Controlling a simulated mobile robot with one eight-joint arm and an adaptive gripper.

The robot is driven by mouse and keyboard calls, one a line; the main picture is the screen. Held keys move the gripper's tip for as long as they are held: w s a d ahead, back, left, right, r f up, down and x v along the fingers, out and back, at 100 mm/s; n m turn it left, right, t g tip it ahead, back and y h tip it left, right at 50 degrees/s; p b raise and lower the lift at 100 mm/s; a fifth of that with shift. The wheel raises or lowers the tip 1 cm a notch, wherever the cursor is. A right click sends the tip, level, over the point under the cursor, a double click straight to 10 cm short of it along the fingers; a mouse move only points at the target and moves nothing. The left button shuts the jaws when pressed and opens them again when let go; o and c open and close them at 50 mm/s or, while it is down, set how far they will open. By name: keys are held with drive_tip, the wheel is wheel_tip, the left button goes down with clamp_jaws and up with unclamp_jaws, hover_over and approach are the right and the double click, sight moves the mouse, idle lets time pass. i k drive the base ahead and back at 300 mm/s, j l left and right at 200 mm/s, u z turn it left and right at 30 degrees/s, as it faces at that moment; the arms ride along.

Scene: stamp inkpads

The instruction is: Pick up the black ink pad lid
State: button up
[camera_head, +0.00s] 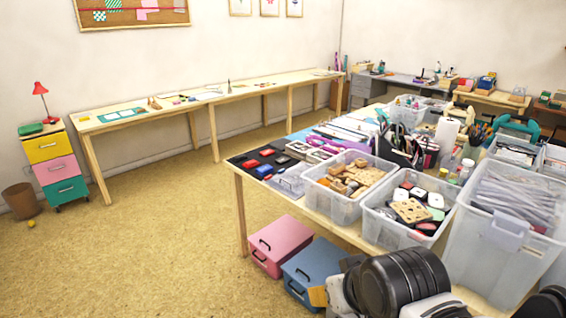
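Parts of my arm show at the bottom right, apart from the pads. My gripper's fingertips are not visible.
Clear bins of wooden stamps (318,190) and mixed pads (374,222) stand right of the mat. A taller bin (470,255) stands nearer. Pink (284,238) and blue (318,262) boxes sit under the table. The floor left of the table is mostly open.

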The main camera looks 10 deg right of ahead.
sight(284, 160)
drive_tip(key=i+j+z, duration=0.4)
drive_tip(key=i, duration=0.5)
drive_tip(key=i+j+z, duration=0.45)
drive_tip(key=i+j, duration=0.25)
drive_tip(key=i, duration=0.15)
drive_tip(key=i+j+z, duration=0.4)
drive_tip(key=i+j, duration=0.3)
drive_tip(key=j, duration=0.25)
